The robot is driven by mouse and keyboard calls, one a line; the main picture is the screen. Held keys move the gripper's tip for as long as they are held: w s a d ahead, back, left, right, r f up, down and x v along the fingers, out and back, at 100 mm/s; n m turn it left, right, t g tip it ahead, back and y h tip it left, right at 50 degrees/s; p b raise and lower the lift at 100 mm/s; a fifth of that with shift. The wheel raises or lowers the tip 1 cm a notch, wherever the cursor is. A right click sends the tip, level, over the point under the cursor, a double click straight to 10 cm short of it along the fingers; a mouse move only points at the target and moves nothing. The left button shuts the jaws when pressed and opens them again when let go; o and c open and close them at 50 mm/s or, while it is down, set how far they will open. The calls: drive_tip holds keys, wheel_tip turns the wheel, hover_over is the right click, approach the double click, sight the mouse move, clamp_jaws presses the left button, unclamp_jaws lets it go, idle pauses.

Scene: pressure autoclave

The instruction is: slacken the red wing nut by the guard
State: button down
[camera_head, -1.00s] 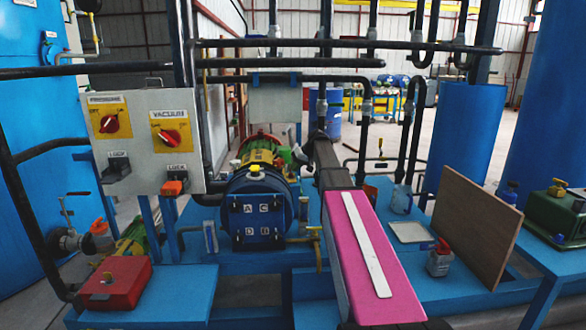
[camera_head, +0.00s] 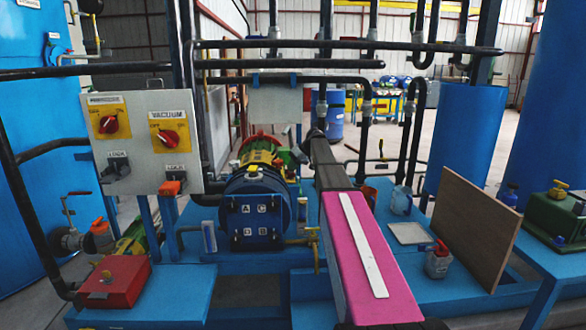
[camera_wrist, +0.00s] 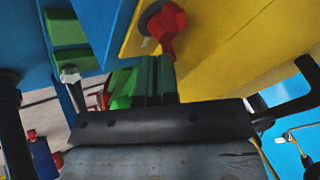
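The red wing nut (camera_wrist: 166,26) shows at the top of the wrist view, with a grey round part beside it. It sits on the yellow guard (camera_wrist: 225,50). My gripper (camera_wrist: 158,80) is just below the wing nut in the picture, and I see no clear contact. Dark green upright bars lie in front of its black body, close together; I cannot tell fingers from the green ribs behind, or whether the gripper is open. In the head view, my arm reaches forward past the blue pump, and its far end and the wing nut are too small or hidden to make out.
The blue pump (camera_head: 255,215) stands left of my arm. A grey control box (camera_head: 148,140) with red knobs is farther left. Black pipes (camera_head: 290,63) cross above. A brown board (camera_head: 473,230) and a small grey container with a red top (camera_head: 438,262) stand right.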

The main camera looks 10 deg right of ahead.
drive_tip(key=shift+w+a, duration=0.25)
drive_tip(key=shift+a, duration=0.3)
idle(0.7)
drive_tip(key=shift+w, duration=0.15)
